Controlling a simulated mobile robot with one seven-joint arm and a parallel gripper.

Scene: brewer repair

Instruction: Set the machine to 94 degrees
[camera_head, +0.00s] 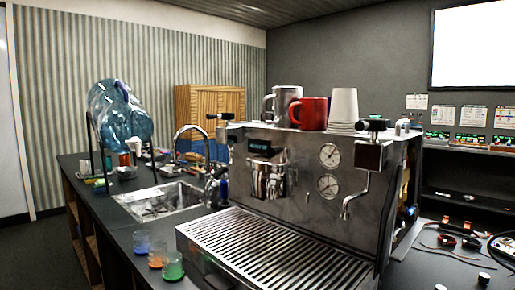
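The machine is a steel espresso machine (300,190) on the dark counter, facing left toward me. A small dark display (259,145) with a faint bluish readout sits high on its front; its digits are too small to read. Two round gauges are on the front, an upper one (330,155) and a lower one (328,187). A steam wand (356,195) hangs at the right of the front, below a black knob (372,124). The slatted drip tray (265,245) juts out below. My gripper is not in view.
A steel mug (284,103), a red mug (308,114) and stacked white cups (344,107) stand on the machine. Blue, orange and green cups (173,267) stand left of the drip tray. A sink (160,200) and a water bottle (120,115) are behind. Loose tools (458,240) lie right.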

